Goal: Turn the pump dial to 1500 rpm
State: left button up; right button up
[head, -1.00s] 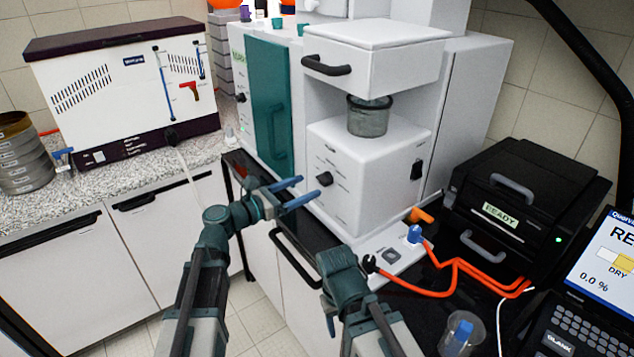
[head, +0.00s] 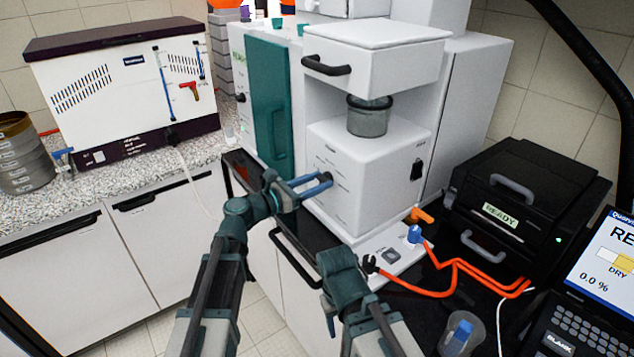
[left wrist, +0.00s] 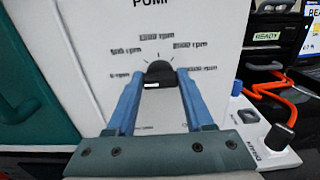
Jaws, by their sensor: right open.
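The pump dial (left wrist: 160,73) is a black knob on the white pump panel (left wrist: 190,25), ringed by blurred rpm labels. A pale mark shows on its near face; I cannot tell which label it is set to. My left gripper (left wrist: 161,80) has one blue finger on each side of the knob, and the fingertips appear to touch it. In the head view my left gripper (head: 322,183) is at the front of the white machine (head: 365,170) and hides the dial. My right gripper (head: 328,312) hangs low in front of the black bench, away from the dial, its fingers mostly hidden.
A glass jar (head: 368,118) sits in the machine above the panel. To the right are a blue valve knob (head: 414,234), orange tubing (head: 455,265), a black box reading READY (head: 525,205) and a beaker (head: 462,332). A teal door (head: 270,110) stands left of the panel.

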pick_arm(q)
grip_shut()
jog(key=shift+m, duration=0.3)
jog(key=m, duration=0.3)
jog(key=shift+s+m, duration=0.1)
jog(key=shift+m, duration=0.2)
jog(key=m, duration=0.4)
jog(key=shift+d+m, duration=0.1)
jog(key=shift+m, duration=0.2)
jog(key=m, duration=0.4)
jog(key=shift+s+f, duration=0.1)
jog(key=shift+f+m, duration=0.1)
jog(key=shift+m, duration=2.3)
